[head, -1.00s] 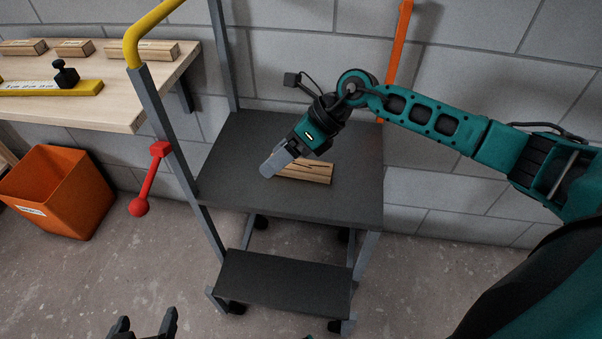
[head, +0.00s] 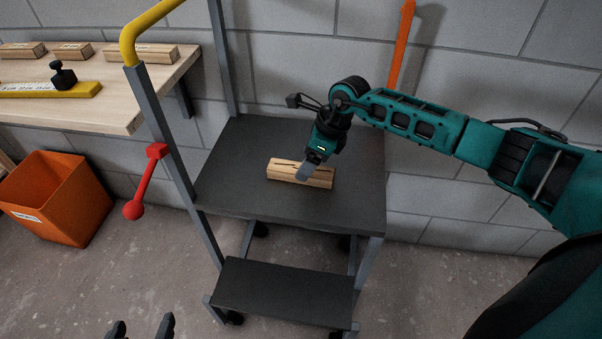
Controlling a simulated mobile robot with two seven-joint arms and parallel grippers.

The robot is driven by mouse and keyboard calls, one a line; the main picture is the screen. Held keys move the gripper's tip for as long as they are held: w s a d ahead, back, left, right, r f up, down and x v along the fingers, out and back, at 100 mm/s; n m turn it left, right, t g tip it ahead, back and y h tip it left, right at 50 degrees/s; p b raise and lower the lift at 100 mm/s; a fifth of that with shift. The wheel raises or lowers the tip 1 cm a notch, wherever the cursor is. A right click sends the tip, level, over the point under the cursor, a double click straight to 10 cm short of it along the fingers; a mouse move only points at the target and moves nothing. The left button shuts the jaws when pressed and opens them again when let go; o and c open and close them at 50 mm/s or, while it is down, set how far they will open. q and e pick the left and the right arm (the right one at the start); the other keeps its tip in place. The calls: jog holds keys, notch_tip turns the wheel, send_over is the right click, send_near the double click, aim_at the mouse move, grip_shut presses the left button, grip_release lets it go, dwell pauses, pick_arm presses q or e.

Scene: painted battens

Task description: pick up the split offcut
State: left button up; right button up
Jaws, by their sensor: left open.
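The split offcut (head: 285,171) is a short light wooden block with a dark crack along its top. It lies on the dark upper platform (head: 240,200) of a step stand. My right gripper (head: 306,173) reaches down from the right over the offcut, with its grey fingers in front of part of the block. I cannot tell whether these fingers touch it or how far apart they are. My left gripper (head: 142,325) shows only its fingertips at the bottom edge. It is open and empty, well away from the offcut.
An orange bin (head: 60,200) stands below.

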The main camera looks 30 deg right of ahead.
aim_at(282, 169)
jog(key=x, duration=0.4)
jog(key=shift+d+b, duration=0.15)
jog(key=shift+b, duration=0.2)
jog(key=c, duration=1.1)
jog(key=shift+r, duration=0.1)
